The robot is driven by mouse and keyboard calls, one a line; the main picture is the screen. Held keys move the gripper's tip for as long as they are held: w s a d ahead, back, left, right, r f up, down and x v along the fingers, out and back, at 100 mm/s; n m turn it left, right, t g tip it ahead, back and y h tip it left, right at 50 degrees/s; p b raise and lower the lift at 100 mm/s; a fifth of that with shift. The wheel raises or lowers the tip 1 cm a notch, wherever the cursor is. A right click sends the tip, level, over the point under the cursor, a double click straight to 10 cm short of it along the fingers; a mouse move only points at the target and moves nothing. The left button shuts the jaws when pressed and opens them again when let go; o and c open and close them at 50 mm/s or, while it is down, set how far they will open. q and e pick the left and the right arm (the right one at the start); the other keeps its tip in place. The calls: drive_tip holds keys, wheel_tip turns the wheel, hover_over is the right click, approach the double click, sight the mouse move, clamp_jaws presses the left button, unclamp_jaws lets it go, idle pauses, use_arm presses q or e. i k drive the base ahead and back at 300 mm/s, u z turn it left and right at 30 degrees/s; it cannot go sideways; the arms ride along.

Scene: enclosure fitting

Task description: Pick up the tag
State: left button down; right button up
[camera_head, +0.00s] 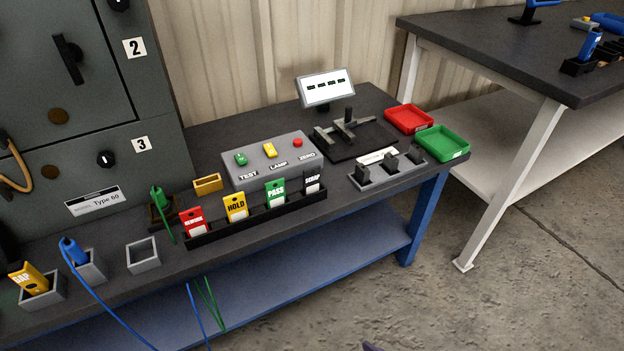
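Several tags stand upright in a row in a long black rack (262,222) on the dark bench. From left to right they are a red tag (193,221) that seems to read REWORK, a yellow HOLD tag (236,207), a green PASS tag (275,192) and a black tag (312,181) that seems to read SCRAP. Their lower ends are hidden in the rack. Neither of my grippers shows in the view. Only a small dark sliver shows at the bottom edge, and I cannot tell what it is.
Behind the rack stands a grey button box (272,172). Left are a yellow GAP piece (31,278) in a holder, a blue-handled corded tool (72,250) and an empty grey holder (143,256). Right are a grey fixture (387,172), a red tray (409,119) and a green tray (443,142).

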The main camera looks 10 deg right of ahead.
sight(275, 190)
drive_tip(key=k, duration=1.15)
drive_tip(key=u, duration=0.7)
drive_tip(key=i, duration=1.45)
drive_tip(key=z, duration=0.85)
